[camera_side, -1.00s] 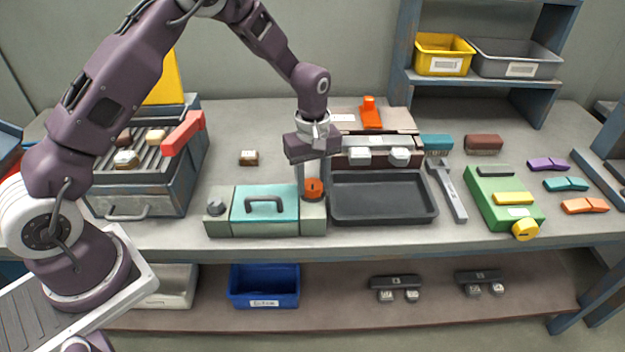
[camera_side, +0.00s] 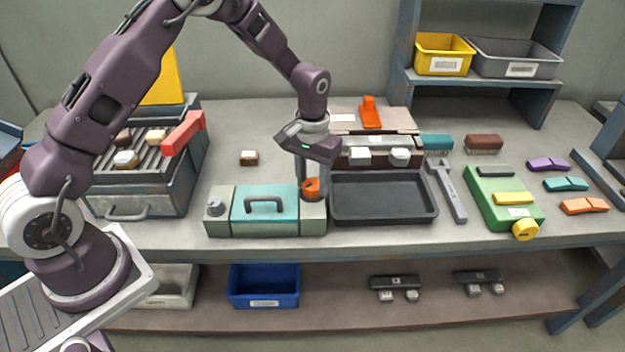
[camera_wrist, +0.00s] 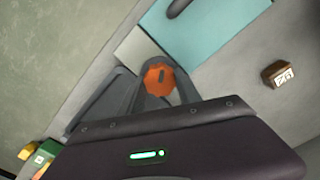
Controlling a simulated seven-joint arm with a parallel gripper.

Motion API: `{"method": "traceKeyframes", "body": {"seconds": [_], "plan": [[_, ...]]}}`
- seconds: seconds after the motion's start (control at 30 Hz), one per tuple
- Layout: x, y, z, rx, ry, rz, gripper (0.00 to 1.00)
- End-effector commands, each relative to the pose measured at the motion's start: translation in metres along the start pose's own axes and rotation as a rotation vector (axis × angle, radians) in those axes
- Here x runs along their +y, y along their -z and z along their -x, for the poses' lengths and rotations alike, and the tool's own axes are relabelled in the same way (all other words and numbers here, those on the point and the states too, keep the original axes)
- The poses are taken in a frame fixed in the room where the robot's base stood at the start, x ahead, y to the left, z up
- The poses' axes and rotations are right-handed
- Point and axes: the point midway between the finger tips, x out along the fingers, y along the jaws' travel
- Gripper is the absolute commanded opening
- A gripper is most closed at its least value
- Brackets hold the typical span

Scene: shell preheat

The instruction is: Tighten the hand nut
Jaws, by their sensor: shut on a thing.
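The orange hand nut (camera_side: 311,187) sits on the right end of the teal-lidded box (camera_side: 265,204) on the bench. It also shows in the wrist view (camera_wrist: 159,78) with a dark slot or mark on its top. My gripper (camera_side: 312,180) points down over the nut and is shut on it, one finger to each side. In the wrist view the fingers (camera_wrist: 160,88) flank the nut. The lower part of the nut and its thread are hidden.
A dark empty tray (camera_side: 383,198) lies close to the right of the box. A wrench (camera_side: 447,190) and a green unit with a yellow knob (camera_side: 505,200) lie farther right. A grill-like unit (camera_side: 145,160) stands at the left. A small labelled block (camera_side: 249,158) lies behind the box.

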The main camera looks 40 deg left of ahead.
Motion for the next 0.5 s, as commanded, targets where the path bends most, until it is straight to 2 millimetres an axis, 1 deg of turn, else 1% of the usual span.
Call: {"method": "traceKeyframes", "body": {"seconds": [0.2,0.5], "plan": [[0.0001,0.0002,0.0007,0.000,-0.001,-0.199,0.00],[0.0004,0.0000,0.0006,0.000,-0.001,-0.440,0.00]]}}
